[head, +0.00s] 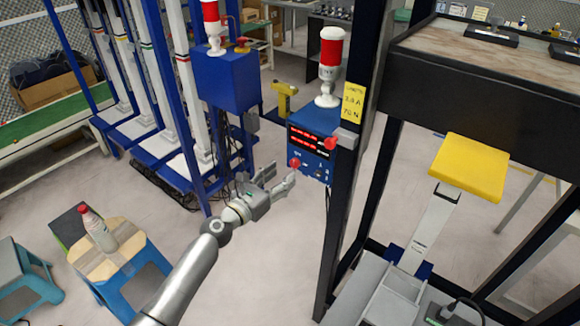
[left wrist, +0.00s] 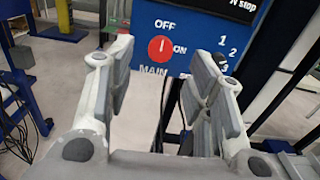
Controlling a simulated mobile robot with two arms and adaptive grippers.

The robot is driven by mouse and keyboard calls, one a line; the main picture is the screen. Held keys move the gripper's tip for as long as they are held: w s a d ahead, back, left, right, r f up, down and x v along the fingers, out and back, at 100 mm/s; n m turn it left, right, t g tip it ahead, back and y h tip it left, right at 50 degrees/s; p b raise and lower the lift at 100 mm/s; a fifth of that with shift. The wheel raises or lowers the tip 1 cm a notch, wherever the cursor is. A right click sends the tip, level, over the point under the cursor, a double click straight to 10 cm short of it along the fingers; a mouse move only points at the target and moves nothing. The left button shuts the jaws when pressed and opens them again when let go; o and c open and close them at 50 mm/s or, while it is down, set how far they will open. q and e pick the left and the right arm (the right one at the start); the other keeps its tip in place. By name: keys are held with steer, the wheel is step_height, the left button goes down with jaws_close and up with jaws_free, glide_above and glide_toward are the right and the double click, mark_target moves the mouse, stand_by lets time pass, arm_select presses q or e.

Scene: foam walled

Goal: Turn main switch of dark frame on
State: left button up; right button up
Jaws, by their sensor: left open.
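The main switch (left wrist: 161,49) is a round red knob on a blue panel (left wrist: 195,28), marked OFF above, ON to its right and MAIN below. Its white line stands about upright, toward OFF. In the head view the knob (head: 294,163) sits low on the front of the blue control box (head: 318,120), which is on the dark frame (head: 345,215). My left gripper (head: 280,178) is open and empty, just in front of and below the knob. In the left wrist view its fingers (left wrist: 160,72) are spread either side of the knob, apart from it.
A red mushroom button (head: 331,142) projects from the box's right side, near a grey bracket. A second blue box (head: 226,78) stands left on a blue frame. A stool (head: 115,262) holds a bottle (head: 97,228). Open floor lies below my left arm.

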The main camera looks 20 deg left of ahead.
mark_target(294, 165)
arm_select(q)
steer(key=x, duration=0.5)
arm_select(e)
steer(key=shift+a+f, duration=0.2)
steer(key=shift+a, duration=0.35)
steer(key=shift+s+d, duration=0.1)
steer(key=shift+d, duration=0.05)
arm_select(q)
steer(key=c, duration=1.1)
steer(key=shift+o, duration=0.2)
arm_select(e)
steer(key=shift+d, duration=0.25)
